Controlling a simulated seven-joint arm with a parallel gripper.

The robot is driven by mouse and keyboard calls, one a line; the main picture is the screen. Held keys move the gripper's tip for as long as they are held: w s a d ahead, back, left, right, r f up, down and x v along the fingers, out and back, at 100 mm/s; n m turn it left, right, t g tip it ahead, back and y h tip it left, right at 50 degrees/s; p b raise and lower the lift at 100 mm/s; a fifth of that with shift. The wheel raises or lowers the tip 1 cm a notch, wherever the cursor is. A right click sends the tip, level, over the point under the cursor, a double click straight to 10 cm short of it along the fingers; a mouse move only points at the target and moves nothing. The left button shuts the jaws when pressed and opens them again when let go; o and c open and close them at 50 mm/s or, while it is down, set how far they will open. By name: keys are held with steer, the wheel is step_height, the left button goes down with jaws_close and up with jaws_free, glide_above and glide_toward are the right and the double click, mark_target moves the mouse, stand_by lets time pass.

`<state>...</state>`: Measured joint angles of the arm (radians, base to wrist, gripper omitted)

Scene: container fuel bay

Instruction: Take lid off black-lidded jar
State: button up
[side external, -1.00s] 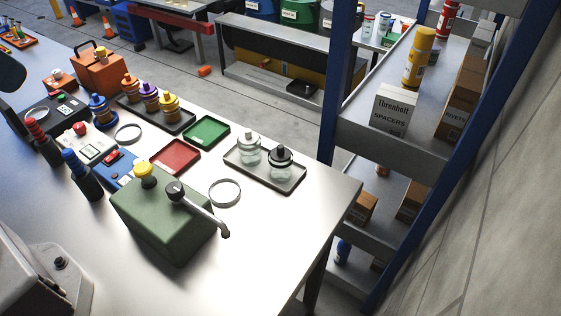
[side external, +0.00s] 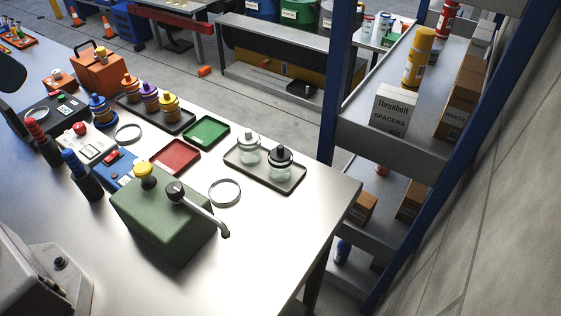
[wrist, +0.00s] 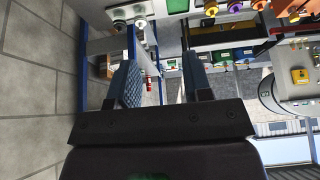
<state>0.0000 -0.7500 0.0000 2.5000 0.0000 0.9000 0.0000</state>
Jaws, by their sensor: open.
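The black-lidded jar (side external: 281,165) stands upright at the right end of a grey tray (side external: 264,178), with its lid on. A second clear jar with a grey lid (side external: 249,151) stands beside it on the left. In the wrist view, the black-lidded jar appears small (wrist: 118,25) near the top edge, beside the paler-lidded one (wrist: 140,23). My gripper (wrist: 160,72) is open and empty, with its two fingers wide apart and well away from the jars. My gripper does not show in the side view.
A green box with a lever (side external: 165,222) and a loose ring (side external: 224,192) are in front of the jar tray. Red (side external: 175,157) and green (side external: 206,132) trays lie to its left. A blue-posted shelf (side external: 336,90) rises behind the right edge. The bench's front right is clear.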

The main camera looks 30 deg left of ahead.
steer(key=n+g+h, duration=0.2)
steer(key=n+h, duration=0.1)
steer(key=n, duration=2.3)
glide_toward(280, 146)
steer(key=shift+n, duration=0.5)
steer(key=shift+x, duration=4.6)
